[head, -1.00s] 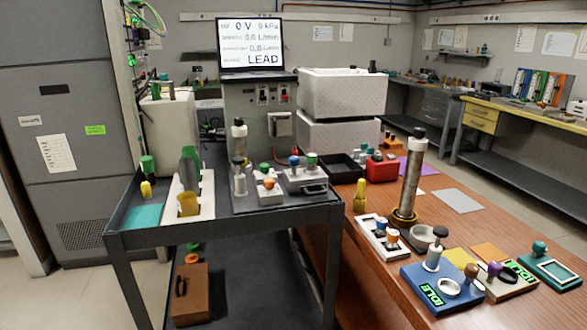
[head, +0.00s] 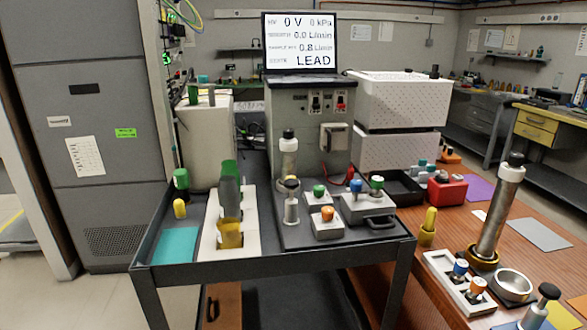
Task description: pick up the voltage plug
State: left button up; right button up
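Neither of my grippers is in view. No part is labelled as the voltage plug, and I cannot tell which one it is. Several small capped parts stand on the dark cart (head: 270,258). A green-capped part (head: 181,180) and a yellow one (head: 180,208) stand at its left. A small white block (head: 325,228) carries an orange knob (head: 327,213) with a green knob (head: 319,191) behind it. A grey box (head: 367,206) carries a blue knob (head: 355,184) and a green-topped knob (head: 377,182). A thin red lead (head: 351,173) shows behind that box.
The wooden bench (head: 420,290) at right holds a tall metal cylinder (head: 495,212) and a white tray (head: 445,268). Floor is clear at lower left.

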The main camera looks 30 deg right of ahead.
aim_at(351, 171)
jog(key=z, duration=0.05)
jog(key=i, duration=0.8)
jog(key=z, duration=0.95)
jog(key=i, duration=0.3)
jog(key=z, duration=0.3)
